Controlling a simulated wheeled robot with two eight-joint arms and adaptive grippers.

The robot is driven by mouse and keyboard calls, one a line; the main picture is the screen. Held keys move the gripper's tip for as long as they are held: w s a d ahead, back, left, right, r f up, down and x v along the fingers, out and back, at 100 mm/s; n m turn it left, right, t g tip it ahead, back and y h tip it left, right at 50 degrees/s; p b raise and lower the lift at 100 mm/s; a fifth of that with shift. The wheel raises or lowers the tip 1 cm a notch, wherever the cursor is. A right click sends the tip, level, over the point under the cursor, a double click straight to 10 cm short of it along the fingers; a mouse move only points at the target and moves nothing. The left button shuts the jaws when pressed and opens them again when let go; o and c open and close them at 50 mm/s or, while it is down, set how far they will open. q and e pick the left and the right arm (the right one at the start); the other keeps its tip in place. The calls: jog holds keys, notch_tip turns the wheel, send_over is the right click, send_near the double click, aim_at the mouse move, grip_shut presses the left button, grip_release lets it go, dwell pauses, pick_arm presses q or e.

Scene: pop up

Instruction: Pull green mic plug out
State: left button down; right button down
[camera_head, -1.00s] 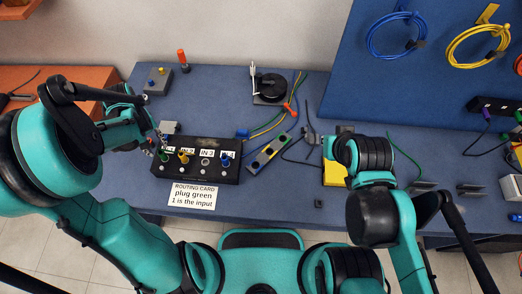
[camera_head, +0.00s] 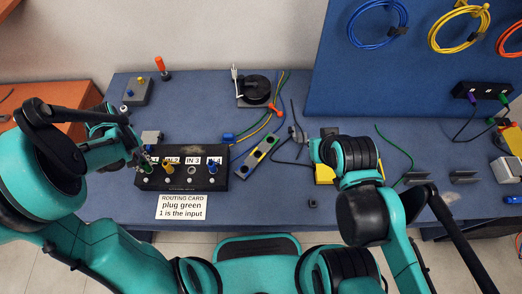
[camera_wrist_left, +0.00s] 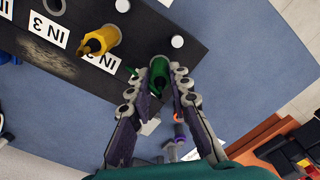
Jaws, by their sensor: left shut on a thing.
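The green plug (camera_wrist_left: 159,72) sits at the IN 1 end of the black input box (camera_head: 183,182). In the left wrist view it stands between the fingers of my left gripper (camera_wrist_left: 164,84), which is shut on it. In the head view the green plug (camera_head: 146,166) is partly covered by my left gripper (camera_head: 140,158) at the box's left end. I cannot tell whether the plug is fully seated. A white routing card (camera_head: 181,206) before the box reads "plug green 1 is the input". My right gripper's fingers are hidden by its arm in the head view.
A yellow plug (camera_head: 168,165) stands close beside the green one, and a blue plug (camera_head: 212,167) is at the box's right end. A grey multi-colour strip (camera_head: 259,155), loose cables and a black round device (camera_head: 257,89) lie right of and behind the box.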

pick_arm(q)
jog(key=shift+r, duration=0.3)
jog(key=shift+r+p, duration=2.1)
jog(key=shift+r, duration=0.35)
